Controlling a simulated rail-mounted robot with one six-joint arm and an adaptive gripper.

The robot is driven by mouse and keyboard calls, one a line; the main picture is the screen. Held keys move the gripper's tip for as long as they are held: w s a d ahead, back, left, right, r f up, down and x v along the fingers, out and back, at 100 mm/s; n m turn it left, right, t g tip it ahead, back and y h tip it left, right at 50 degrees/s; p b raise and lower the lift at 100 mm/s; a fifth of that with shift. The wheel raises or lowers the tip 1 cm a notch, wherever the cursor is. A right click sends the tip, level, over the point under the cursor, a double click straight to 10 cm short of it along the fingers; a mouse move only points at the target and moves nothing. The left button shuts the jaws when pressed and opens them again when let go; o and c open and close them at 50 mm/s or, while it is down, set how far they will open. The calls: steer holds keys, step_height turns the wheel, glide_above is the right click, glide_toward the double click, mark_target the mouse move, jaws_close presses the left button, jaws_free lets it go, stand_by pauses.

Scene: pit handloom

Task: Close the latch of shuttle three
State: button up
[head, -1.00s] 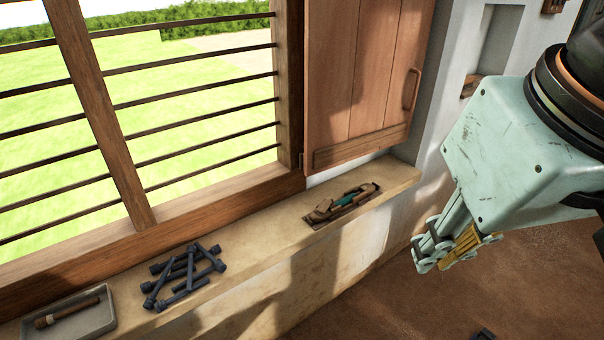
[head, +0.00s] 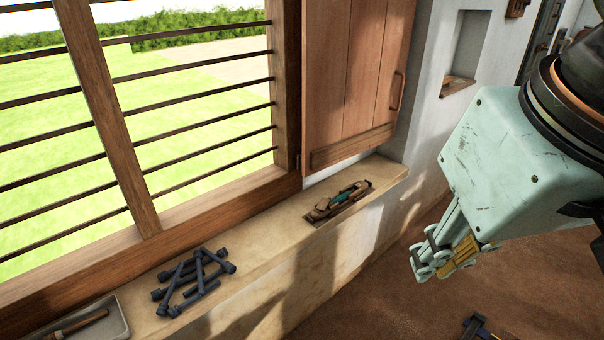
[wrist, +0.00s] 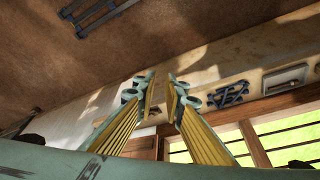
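A wooden shuttle with a teal middle (head: 340,198) lies in a low brown holder (head: 312,215) on the window sill in the head view. No number shows on it, and its latch is too small to make out. My gripper (head: 432,268) hangs at the right of the head view, in front of the sill and well apart from the shuttle. In the wrist view its two fingers (wrist: 159,80) stand apart with an empty gap between the tips. I cannot make out the shuttle in the wrist view.
Several dark rods (head: 195,280) lie in a pile on the sill (head: 255,243). A grey tray (head: 118,318) holds a wooden stick at lower left. A wooden shutter (head: 355,75) and barred window rise behind. A dark blue object (head: 478,326) is on the brown floor.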

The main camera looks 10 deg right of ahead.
steer(key=shift+w, duration=0.1)
steer(key=w+r+m+g+p, duration=0.1)
steer(key=w+r, duration=0.1)
steer(key=w, duration=0.7)
steer(key=w+r+m+p, duration=0.1)
steer(key=w+r+p, duration=0.15)
steer(key=w, duration=0.65)
steer(key=m+g+p, duration=0.3)
steer(key=m+p, duration=0.1)
steer(key=p, duration=0.3)
glide_above(322, 202)
steer(key=s, duration=0.3)
step_height(322, 202, down, 34)
steer(key=shift+w+a, duration=0.15)
steer(key=shift+a, duration=0.1)
steer(key=shift+f+b, duration=0.65)
steer(key=shift+f, duration=6.15)
